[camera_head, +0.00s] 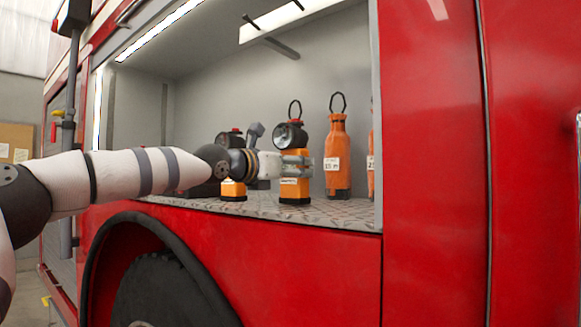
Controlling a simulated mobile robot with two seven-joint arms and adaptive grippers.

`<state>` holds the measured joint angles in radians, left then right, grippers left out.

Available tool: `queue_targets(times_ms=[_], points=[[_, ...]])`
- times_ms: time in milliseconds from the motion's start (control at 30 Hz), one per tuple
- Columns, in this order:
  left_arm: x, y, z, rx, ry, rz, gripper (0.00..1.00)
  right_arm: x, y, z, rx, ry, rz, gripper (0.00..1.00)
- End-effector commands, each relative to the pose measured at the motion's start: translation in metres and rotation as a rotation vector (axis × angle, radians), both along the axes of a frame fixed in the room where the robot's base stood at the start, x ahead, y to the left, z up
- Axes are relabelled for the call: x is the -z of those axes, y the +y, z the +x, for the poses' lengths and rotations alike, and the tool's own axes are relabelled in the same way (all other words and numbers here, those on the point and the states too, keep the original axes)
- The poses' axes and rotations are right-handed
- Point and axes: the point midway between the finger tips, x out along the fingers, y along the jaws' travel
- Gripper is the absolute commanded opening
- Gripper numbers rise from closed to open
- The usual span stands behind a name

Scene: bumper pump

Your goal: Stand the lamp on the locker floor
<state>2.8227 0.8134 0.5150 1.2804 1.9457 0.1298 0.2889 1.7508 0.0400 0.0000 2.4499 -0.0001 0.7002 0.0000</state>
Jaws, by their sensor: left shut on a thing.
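An orange lamp (294,190) with a black round head and a loop handle is upright inside the locker. My left gripper (298,163) is shut around its body at mid-height. The lamp's base is at or just above the metal locker floor (335,212); I cannot tell whether it touches. My gripper hides the middle of the lamp. My right gripper is not in view.
A second orange lamp (233,190) stands to the left, partly hidden by my left arm. An orange bag-like cylinder (338,155) with a loop stands to the right, with another partly behind the red door frame (425,150). The locker's front edge is below.

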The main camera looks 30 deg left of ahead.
Motion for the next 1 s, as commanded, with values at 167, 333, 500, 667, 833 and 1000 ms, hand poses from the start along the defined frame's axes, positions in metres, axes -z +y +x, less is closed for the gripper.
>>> queue_targets(times_ms=[167,333,500,667,833,1000], points=[[-0.001,0.000,-0.001,0.001,-0.005,-0.001,0.00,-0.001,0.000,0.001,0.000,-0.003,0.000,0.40],[0.004,0.000,0.000,-0.001,0.002,0.000,0.52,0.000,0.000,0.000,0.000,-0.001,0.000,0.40],[0.003,0.000,0.000,-0.001,0.001,0.000,0.68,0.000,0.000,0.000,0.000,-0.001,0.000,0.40],[0.004,0.000,0.000,-0.001,0.002,0.000,0.68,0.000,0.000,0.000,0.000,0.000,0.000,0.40],[0.001,0.001,-0.006,0.001,0.002,-0.001,0.68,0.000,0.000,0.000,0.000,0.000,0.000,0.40],[0.001,0.002,-0.029,0.002,-0.001,0.000,0.68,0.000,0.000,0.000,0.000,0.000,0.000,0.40]])
